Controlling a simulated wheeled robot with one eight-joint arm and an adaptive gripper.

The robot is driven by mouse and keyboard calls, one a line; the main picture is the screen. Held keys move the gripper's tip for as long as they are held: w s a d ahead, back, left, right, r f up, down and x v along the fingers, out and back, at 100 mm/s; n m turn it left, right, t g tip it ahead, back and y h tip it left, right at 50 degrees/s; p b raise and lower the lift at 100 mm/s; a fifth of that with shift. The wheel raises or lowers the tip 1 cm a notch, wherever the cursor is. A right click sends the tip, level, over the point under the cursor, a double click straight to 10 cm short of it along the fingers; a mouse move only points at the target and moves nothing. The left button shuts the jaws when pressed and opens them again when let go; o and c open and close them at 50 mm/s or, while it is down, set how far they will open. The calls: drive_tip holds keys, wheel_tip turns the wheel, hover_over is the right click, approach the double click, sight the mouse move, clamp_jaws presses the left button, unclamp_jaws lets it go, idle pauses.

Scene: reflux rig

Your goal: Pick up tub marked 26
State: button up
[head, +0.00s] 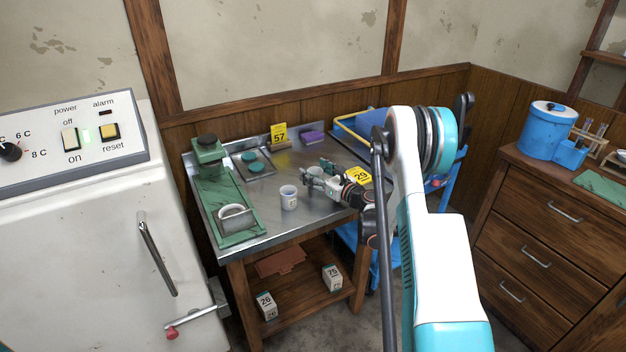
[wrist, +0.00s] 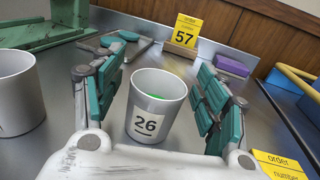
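The tub marked 26 (wrist: 155,105) is a pale grey cup with a black number label and something green inside. It stands upright on the metal table top. My gripper (wrist: 160,72) is open, with one teal-padded finger on each side of the tub; a gap shows at both sides, so it is not gripped. In the head view my gripper (head: 322,174) is low over the table and partly hides this tub (head: 314,171).
A second pale tub (head: 288,198) stands close by; it shows at the left edge of the wrist view (wrist: 16,95). A green stand (head: 212,195), a yellow 57 sign (head: 279,133) and a purple block (head: 312,136) are around. Boxes marked 26 (head: 266,305) and 75 (head: 332,277) sit below.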

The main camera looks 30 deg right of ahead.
drive_tip(key=c, duration=0.9)
drive_tip(key=shift+r, duration=0.1)
drive_tip(key=shift+c, duration=0.2)
